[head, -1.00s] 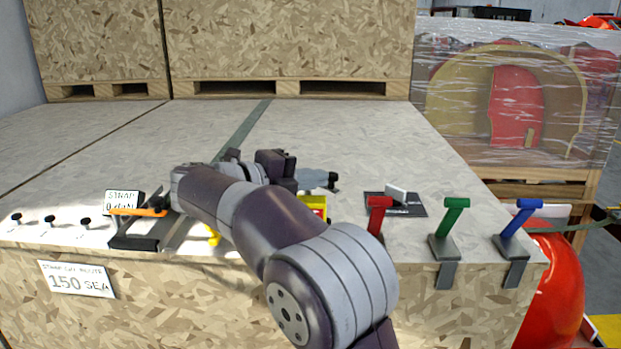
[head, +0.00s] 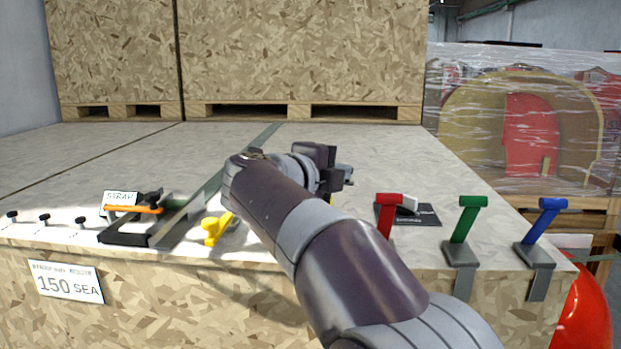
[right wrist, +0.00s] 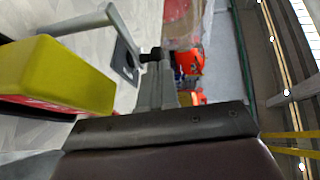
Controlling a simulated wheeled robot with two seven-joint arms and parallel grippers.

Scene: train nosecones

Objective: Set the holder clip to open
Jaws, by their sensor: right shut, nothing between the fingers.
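A dark flat plate (head: 425,215) with white lettering lies on the crate top, right of centre in the head view. A pale grey lever-like piece, which looks like the holder clip (head: 407,204), stands on it, partly behind a red handle. I cannot tell its setting. My right gripper (head: 348,176) is above the crate top, left of and behind the plate, shut and empty. In the right wrist view its closed fingers (right wrist: 155,75) point up the picture; a grey bar (right wrist: 80,22) and a dark plate (right wrist: 125,60) show left of them. My left gripper is not in view.
Red (head: 388,215), green (head: 466,225) and blue (head: 541,225) handles stand along the front edge. A yellow piece (head: 211,230) sits left of my forearm. A large yellow block (right wrist: 65,75) is close in the wrist view.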

